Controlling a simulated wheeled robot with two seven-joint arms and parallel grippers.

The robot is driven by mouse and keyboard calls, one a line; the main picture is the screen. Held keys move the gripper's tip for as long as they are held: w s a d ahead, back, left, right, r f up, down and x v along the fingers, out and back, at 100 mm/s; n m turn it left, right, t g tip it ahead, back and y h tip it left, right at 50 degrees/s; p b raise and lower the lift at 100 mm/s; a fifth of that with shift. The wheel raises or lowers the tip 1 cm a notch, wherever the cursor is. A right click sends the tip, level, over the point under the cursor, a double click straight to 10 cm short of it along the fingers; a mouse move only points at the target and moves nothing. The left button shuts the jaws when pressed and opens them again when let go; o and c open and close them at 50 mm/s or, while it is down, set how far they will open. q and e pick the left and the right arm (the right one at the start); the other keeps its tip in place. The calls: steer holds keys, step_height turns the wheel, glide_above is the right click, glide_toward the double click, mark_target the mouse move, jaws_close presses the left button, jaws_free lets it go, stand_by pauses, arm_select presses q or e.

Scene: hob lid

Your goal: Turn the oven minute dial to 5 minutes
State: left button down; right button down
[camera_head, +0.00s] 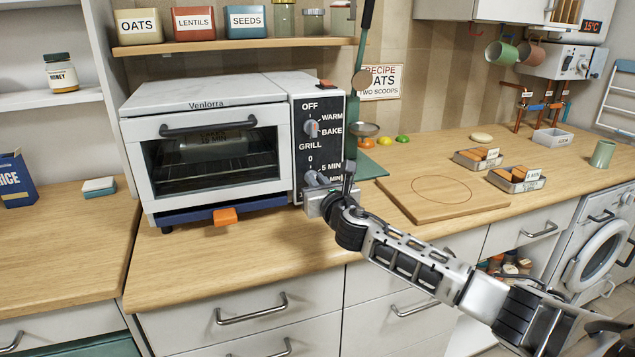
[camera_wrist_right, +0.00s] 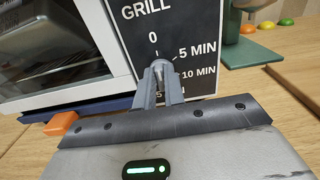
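The white toaster oven (camera_head: 205,95) stands on the counter with its door closed. Its black control panel shows an upper mode dial (camera_head: 311,128) and, below it, the grey minute dial (camera_head: 312,178). In the right wrist view the minute dial (camera_wrist_right: 160,70) points up, close to the 0 mark; the 5 MIN mark is to its upper right. My right gripper (camera_head: 324,186) is at this dial. In the wrist view its two fingers (camera_wrist_right: 160,88) sit on either side of the knob and look shut on it. The lower scale is partly hidden by my gripper. My left gripper is not in view.
An orange block (camera_head: 225,217) sits under the oven door at the blue tray front. A wooden board (camera_head: 440,198) lies right of the oven. A dark green upright stand (camera_head: 353,110) is close beside the panel. The counter in front of the oven is clear.

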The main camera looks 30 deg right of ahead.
steer(key=shift+m, duration=0.3)
steer(key=m, duration=1.1)
steer(key=shift+d+f, duration=0.2)
steer(key=shift+d, duration=0.15)
stand_by(0.4)
steer(key=c, duration=1.5)
jaws_free()
steer(key=shift+s, duration=0.1)
